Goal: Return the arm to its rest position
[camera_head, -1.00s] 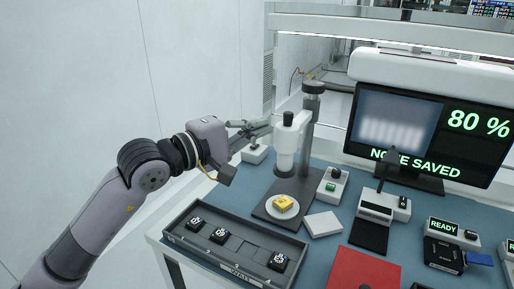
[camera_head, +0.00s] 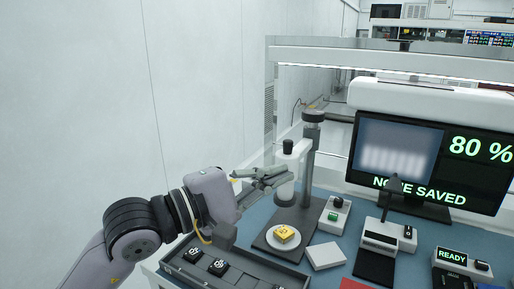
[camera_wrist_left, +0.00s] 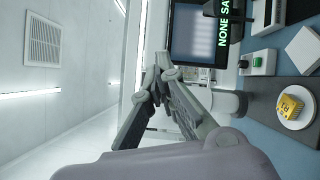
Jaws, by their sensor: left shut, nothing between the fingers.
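My left arm comes in from the lower left of the head view. The fingers are shut and empty. In the left wrist view the fingers (camera_wrist_left: 158,75) meet at their tips, with the monitor (camera_wrist_left: 195,35) behind them. A yellow block (camera_head: 285,233) lies on the round white plate (camera_head: 274,246) under the microscope, below the gripper. My right gripper does not show.
A dark tray (camera_head: 262,262) with several black parts lies at the bench's front left. A small box with a green button (camera_head: 333,215) and a white pad (camera_head: 326,256) are right of the microscope. The monitor (camera_head: 420,150) stands behind. The space left of the bench is open.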

